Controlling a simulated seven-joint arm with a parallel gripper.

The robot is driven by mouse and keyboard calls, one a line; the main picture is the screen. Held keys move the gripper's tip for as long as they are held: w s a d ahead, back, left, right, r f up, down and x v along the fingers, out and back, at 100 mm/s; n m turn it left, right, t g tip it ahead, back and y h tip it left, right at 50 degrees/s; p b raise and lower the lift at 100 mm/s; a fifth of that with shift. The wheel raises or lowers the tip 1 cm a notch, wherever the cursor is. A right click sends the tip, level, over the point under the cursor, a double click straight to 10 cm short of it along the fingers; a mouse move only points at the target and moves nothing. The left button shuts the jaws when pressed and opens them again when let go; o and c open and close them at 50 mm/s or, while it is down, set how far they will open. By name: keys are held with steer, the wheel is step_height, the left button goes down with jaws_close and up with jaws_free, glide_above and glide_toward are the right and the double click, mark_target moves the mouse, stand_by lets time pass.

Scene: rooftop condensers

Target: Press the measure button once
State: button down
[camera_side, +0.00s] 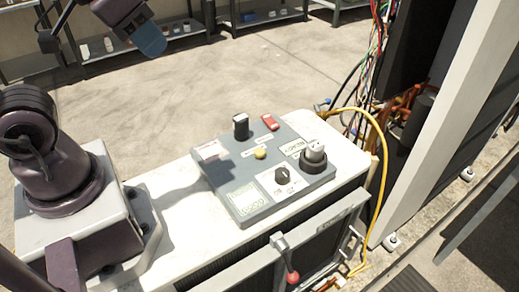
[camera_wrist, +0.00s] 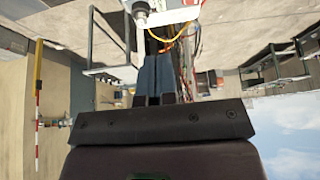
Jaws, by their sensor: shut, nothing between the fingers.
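A grey control panel (camera_side: 227,180) lies on a white-topped unit in the side view. A round yellow button (camera_side: 261,153) sits near its middle with small labels beside it. The labels are too small to read, so I cannot tell for sure that it is the measure button. A greenish display (camera_side: 247,198) is at the panel's near left corner. My gripper (camera_side: 153,46), with blue fingers, is high at the upper left, apart from the panel and touching nothing. In the wrist view its fingers (camera_wrist: 157,62) are together and empty.
The panel also bears a black block-shaped control (camera_side: 240,126), a red switch (camera_side: 269,122), a black dial (camera_side: 282,175) and a grey round knob (camera_side: 313,155). A yellow hose (camera_side: 384,160) and loose wires hang at the right beside a tall cabinet (camera_side: 440,130). A red-tipped lever (camera_side: 292,277) stands in front.

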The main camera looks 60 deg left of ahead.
steer(key=n+t+h, duration=0.3)
steer(key=n, duration=0.2)
glide_above(258, 150)
step_height(258, 150, down, 19)
steer(key=shift+w, duration=0.1)
steer(key=shift+f, duration=0.1)
steer(key=shift+f, duration=4.35)
